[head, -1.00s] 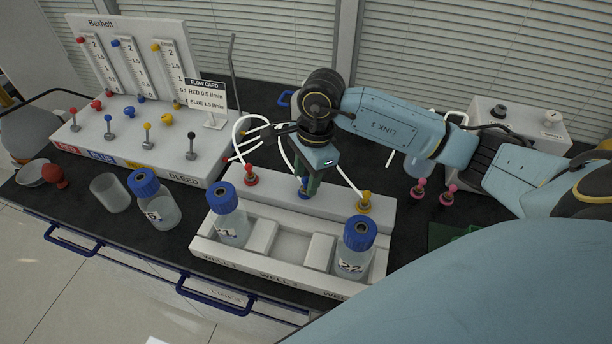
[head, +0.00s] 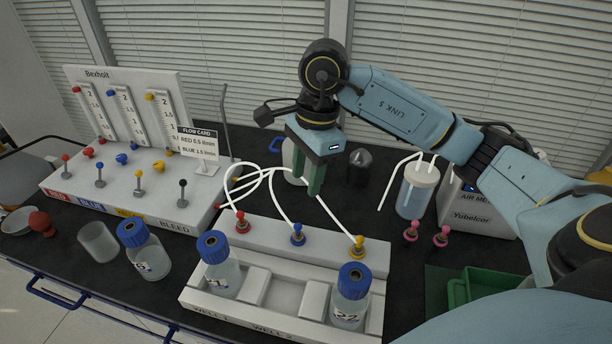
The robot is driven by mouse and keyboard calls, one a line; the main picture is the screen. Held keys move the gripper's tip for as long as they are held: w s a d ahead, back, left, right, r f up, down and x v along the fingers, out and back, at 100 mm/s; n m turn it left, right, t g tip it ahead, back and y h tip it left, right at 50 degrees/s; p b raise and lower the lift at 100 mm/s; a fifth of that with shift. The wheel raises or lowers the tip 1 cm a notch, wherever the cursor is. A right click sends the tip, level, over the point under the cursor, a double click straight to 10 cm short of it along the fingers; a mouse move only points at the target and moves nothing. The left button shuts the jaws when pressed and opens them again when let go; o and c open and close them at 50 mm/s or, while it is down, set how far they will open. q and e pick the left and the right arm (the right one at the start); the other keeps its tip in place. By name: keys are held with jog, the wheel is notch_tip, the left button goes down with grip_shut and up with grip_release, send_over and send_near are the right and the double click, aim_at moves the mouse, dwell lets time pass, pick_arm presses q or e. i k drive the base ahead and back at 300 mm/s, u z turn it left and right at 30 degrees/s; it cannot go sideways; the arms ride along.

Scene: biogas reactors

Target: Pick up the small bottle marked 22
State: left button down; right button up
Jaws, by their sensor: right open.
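The small bottle marked 22 (head: 349,303) is clear with a blue cap and stands upright in the right well of the white rack (head: 273,299). Another blue-capped bottle (head: 222,277), its label partly readable as ending in 1, stands in the rack's left well. My right gripper (head: 313,188) points down with green fingers. It is open and empty, above and behind the rack, up and left of bottle 22 in the picture. My left gripper is not in view.
A third blue-capped bottle (head: 144,255) and an empty beaker (head: 98,242) stand left of the rack. White tubes (head: 277,205) and red, blue and yellow (head: 357,246) fittings line the rack's back. A tubed jar (head: 417,191) and green tray (head: 480,287) are at right.

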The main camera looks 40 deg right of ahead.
aim_at(346, 314)
jog(key=k, duration=2)
